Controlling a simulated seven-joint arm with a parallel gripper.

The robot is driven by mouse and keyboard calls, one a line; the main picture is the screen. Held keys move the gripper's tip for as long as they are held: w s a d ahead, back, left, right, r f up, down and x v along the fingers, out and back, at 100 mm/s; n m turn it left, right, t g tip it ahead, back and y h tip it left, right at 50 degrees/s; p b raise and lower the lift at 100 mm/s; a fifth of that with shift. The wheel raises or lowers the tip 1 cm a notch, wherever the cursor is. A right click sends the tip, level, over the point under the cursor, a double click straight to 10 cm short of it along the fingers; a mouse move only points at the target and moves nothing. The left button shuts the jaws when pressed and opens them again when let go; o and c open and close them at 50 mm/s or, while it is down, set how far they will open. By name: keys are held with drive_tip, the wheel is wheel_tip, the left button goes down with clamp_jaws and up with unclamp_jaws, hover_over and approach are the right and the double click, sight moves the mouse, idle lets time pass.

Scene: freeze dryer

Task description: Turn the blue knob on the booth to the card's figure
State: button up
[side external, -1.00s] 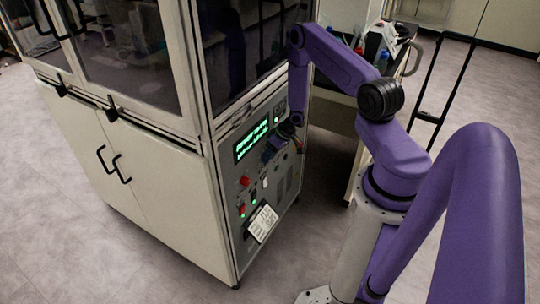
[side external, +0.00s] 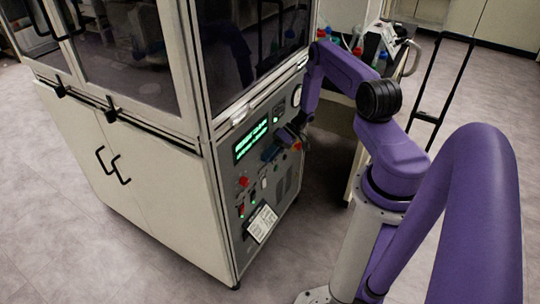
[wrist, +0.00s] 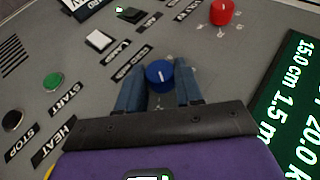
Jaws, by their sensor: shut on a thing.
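The blue knob (wrist: 159,74) sits on the grey panel in the middle of the wrist view, with a thin pale line on its face. My gripper (wrist: 160,88) has a blue finger on each side of the knob and is shut on it. In the side external view my gripper (side external: 288,138) is at the booth (side external: 163,170) panel, right of the green display, and hides the knob. A white card (side external: 262,223) with dark print is low on the panel; its figure is too small to read. A white printed piece also shows at the wrist view's top left (wrist: 84,6).
A red knob (wrist: 222,12) is above and right of the blue one. The green-lettered display (wrist: 290,105) is at right. A white switch (wrist: 99,40), a green button (wrist: 53,82) and a black button (wrist: 12,119) are at left.

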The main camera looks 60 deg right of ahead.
drive_tip(key=shift+d+f+m+t+y, duration=0.15)
drive_tip(key=shift+m+y, duration=0.15)
drive_tip(key=shift+y, duration=0.8)
drive_tip(key=shift+d+f+m+t+y, duration=0.15)
drive_tip(key=shift+m+y, duration=0.15)
drive_tip(key=shift+y, duration=1.1)
drive_tip(key=shift+w, duration=0.1)
drive_tip(key=o, duration=1)
drive_tip(key=shift+o, duration=0.2)
drive_tip(key=v, duration=1.2)
drive_tip(key=shift+a, duration=0.2)
